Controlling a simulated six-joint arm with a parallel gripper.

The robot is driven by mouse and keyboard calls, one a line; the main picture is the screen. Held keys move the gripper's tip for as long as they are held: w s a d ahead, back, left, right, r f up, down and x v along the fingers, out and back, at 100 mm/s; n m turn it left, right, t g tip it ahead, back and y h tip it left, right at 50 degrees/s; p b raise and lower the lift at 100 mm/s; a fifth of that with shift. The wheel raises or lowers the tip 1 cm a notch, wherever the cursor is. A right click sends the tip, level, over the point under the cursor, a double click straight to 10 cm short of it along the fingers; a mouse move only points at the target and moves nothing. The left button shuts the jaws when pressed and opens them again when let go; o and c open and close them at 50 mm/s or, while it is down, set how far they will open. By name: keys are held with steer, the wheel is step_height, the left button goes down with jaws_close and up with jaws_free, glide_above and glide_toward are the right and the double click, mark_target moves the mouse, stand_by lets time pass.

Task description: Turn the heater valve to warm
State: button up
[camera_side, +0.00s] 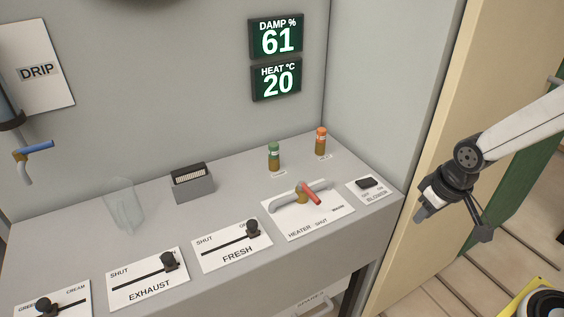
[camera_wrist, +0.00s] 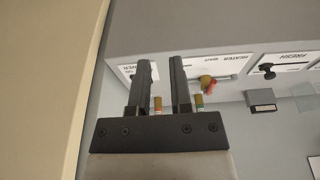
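The heater valve has a red handle (camera_side: 311,192) on a brass body in a grey pipe. It sits on a white plate (camera_side: 279,228) marked HEATER, SHUT and a small word at the right, probably WARM. The handle lies crosswise over the pipe, its end toward the lower right; which mark it points at is unclear. The handle also shows in the wrist view (camera_wrist: 220,78), right of the fingers. My gripper (camera_side: 452,226) is open and empty, in the air right of the counter, apart from the valve. The wrist view shows its two fingers apart (camera_wrist: 160,68).
A black blower switch (camera_side: 369,183) lies between the valve and my gripper. Green-capped (camera_side: 274,157) and orange-capped (camera_side: 320,142) bottles stand behind the valve. The FRESH slider (camera_side: 252,230) is to its left. The wall display (camera_side: 276,80) reads HEAT 20.

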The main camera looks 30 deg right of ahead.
steer(key=o, duration=0.3)
steer(key=shift+w, duration=0.15)
steer(key=m+t+y, duration=0.3)
steer(key=m+t, duration=0.3)
steer(key=t, duration=0.4)
glide_toward(313, 195)
steer(key=d+f, duration=0.1)
steer(key=w+d+f, duration=0.1)
steer(key=shift+w+d+f, duration=0.25)
steer(key=shift+d+f, duration=0.1)
steer(key=shift+d, duration=0.05)
steer(key=shift+w+a+f+m+t+y, duration=0.15)
steer(key=shift+a+f+m+t+y, duration=0.1)
steer(key=shift+a+m+t+y, duration=0.25)
steer(key=shift+a+f+m+t+y, duration=0.15)
steer(key=shift+a+m+t+y, duration=0.3)
steer(key=shift+a+t, duration=0.2)
steer(key=shift+w, duration=0.1)
steer(key=shift+x, duration=3.75)
steer(key=shift+a+f, duration=0.1)
